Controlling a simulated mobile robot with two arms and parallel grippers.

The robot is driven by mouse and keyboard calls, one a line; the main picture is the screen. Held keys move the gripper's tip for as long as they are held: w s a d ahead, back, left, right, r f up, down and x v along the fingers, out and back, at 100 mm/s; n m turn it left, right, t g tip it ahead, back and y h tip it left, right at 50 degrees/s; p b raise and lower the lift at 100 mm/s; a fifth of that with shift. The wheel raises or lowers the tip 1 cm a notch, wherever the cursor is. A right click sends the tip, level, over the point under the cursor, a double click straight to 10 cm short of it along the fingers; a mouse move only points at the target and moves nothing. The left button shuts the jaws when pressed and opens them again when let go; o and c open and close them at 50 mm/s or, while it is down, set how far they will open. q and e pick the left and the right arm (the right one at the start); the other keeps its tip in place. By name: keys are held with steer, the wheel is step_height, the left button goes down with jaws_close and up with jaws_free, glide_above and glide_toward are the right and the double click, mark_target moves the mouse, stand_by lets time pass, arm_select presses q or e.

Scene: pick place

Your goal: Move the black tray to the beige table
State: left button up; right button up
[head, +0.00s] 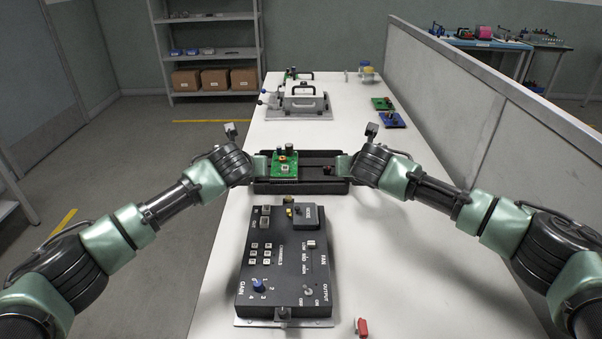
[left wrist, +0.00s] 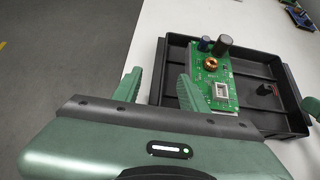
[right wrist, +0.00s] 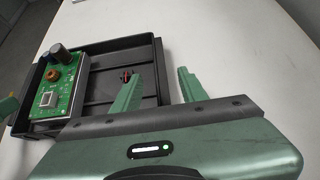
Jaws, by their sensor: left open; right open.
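The black tray (head: 312,187) lies flat on the long white table (head: 190,290) in the head view. It holds a green circuit board (head: 286,166) on its left side and a small dark and red part (head: 328,169) on its right. My left gripper (head: 257,166) is open at the tray's left end; in the left wrist view its fingers (left wrist: 158,86) stand either side of the left wall. My right gripper (head: 346,166) is open at the right end, its fingers (right wrist: 160,84) either side of the right wall. No table is clearly identifiable as beige.
A black control box (head: 285,262) lies in front of the tray, with a small red part (head: 361,327) near it. Behind are a grey fixture (head: 300,100) and a blue board (head: 391,120). A grey partition (head: 480,100) runs along the right. Floor is open at left.

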stand_by(0.3)
arm_select(q)
steer(key=shift+x, duration=3.9)
arm_select(e)
steer(key=shift+x, duration=3.9)
arm_select(q)
jaws_close()
arm_select(e)
jaws_close()
